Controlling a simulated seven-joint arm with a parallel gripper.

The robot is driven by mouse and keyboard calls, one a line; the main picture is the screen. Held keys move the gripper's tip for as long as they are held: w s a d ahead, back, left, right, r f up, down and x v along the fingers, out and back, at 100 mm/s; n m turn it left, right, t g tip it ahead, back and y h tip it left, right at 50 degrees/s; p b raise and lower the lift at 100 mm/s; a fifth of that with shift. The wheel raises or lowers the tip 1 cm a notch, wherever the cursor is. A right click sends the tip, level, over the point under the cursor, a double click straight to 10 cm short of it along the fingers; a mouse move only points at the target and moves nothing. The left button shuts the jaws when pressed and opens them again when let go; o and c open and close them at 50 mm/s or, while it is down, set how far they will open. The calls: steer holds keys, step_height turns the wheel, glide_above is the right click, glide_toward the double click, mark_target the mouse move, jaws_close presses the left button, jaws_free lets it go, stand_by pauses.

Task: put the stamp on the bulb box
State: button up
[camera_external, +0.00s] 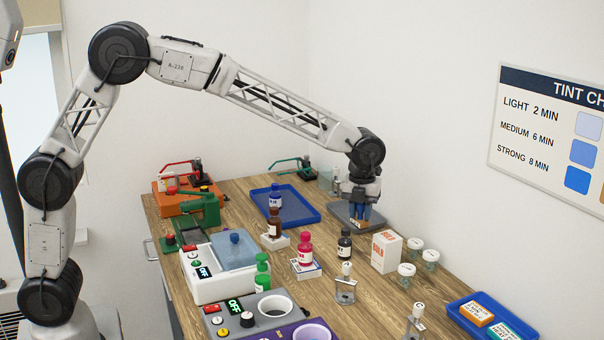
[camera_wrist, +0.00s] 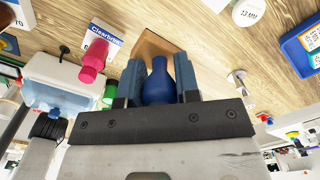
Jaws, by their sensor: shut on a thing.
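My gripper (camera_external: 362,214) is shut on the stamp. In the wrist view the stamp's dark blue rounded handle (camera_wrist: 158,82) sits between my two blue fingers, with a brown wooden block beyond it. The bulb box appears to be the upright white-and-orange carton (camera_external: 387,252), right of and nearer the camera than my gripper. Its print is too small to read surely, and its top is bare.
A dark bottle (camera_external: 345,244) and lidded jars (camera_external: 407,271) stand close to the carton. A pink bottle (camera_external: 305,249) stands on a small white box. A blue tray (camera_external: 301,212) lies left of my gripper. Another blue tray (camera_external: 460,318) holds small boxes at the front right.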

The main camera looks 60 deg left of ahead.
steer(key=w, duration=0.3)
steer(key=w+d, duration=0.1)
steer(key=w, duration=0.1)
steer(key=w+d, duration=0.1)
steer(key=w, duration=0.2)
steer(key=shift+w+f, duration=0.3)
steer(key=shift+f, duration=0.1)
steer(key=shift+f, duration=1.8)
steer(key=shift+f, duration=0.15)
steer(key=o, duration=0.9)
steer(key=shift+r, duration=0.2)
step_height(320, 180, up, 12)
